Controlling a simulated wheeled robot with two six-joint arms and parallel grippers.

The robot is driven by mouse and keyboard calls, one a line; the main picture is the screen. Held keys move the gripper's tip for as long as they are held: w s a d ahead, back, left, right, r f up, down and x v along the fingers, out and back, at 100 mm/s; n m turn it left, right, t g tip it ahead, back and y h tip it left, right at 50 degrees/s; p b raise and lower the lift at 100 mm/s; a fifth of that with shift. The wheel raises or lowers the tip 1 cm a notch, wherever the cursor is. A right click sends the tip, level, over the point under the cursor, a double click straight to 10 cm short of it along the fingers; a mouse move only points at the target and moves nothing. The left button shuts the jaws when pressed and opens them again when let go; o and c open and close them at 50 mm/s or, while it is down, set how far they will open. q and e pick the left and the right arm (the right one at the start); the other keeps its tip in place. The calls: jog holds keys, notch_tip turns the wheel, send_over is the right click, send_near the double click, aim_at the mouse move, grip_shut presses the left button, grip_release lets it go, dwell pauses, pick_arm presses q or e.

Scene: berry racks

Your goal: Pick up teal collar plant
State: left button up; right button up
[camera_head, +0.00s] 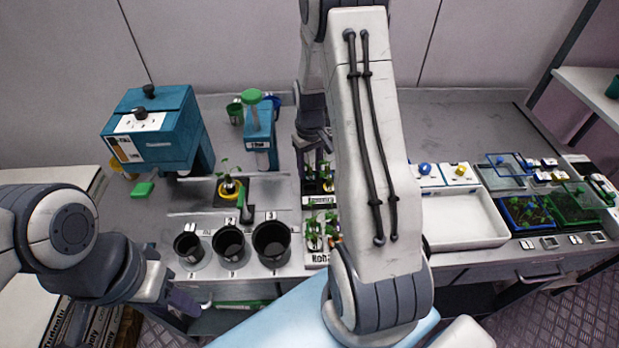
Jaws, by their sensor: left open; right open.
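Small potted plants (325,172) stand in a labelled rack at the middle back, partly hidden by my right arm. More seedlings (318,232) stand in a nearer rack, also partly covered by the arm. I cannot make out a teal collar on any of them. Another plant (229,184) stands alone on a yellow ring to the left. My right gripper (314,147) points down just above the back rack plants, open; whether it touches one I cannot tell. My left gripper (180,302) is open and empty at the bench's front edge, left of the black pots.
Black pots (229,243) numbered 1, 2 and 3 stand at the front. A teal machine (155,130) and a teal stand with a green top (259,135) are behind. A white tray (465,216) and bins (527,212) lie right. The back right bench is clear.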

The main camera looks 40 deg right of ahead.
grip_shut()
jog(key=shift+r, duration=0.1)
